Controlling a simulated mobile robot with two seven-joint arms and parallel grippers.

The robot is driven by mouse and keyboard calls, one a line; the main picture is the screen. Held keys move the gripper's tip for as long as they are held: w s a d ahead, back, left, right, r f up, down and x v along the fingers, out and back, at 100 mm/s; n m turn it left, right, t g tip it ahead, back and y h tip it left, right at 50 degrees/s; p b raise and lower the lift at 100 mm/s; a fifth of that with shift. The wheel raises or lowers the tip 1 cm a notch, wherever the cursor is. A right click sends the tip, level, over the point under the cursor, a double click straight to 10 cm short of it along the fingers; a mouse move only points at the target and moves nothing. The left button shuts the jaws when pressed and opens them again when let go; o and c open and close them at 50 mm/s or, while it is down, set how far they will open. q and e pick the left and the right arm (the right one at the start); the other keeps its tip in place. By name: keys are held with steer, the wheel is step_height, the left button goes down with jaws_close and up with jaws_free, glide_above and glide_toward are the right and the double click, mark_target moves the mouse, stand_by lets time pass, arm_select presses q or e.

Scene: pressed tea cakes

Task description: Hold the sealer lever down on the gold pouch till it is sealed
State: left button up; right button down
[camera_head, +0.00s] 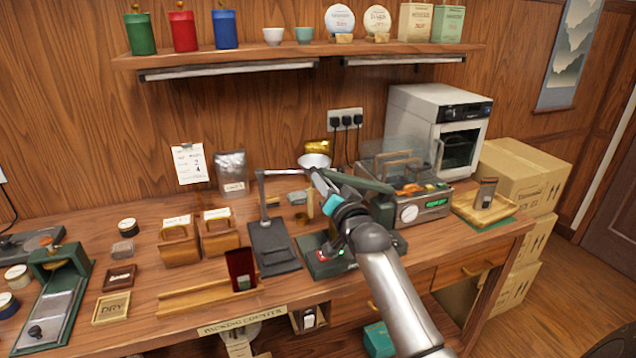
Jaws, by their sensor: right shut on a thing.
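The sealer (325,265) is a low green box with a red and a green light, at the front middle of the bench. A dark green bar, which looks like its lever (368,182), stands raised above it. My right gripper (319,178) is shut at the left end of this bar, and its arm comes in from the lower right across the sealer. No pouch is clearly visible in the sealer. My left gripper is not in view.
A dark stand (270,240) is just left of the sealer. A dark red holder (241,268) stands on a wooden rail (190,303) at the front. A wooden tray (485,212) is at right.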

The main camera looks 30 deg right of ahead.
steer(key=s+d+r+m+p, duration=0.3)
steer(key=d+r+m+p, duration=0.4)
steer(key=d+r, duration=0.4)
steer(key=shift+d+r+m, duration=0.4)
steer(key=shift+d+m, duration=0.5)
steer(key=shift+d, duration=0.15)
steer(key=c, duration=0.7)
jaws_free()
steer(key=shift+c, duration=0.2)
steer(key=shift+s, duration=0.1)
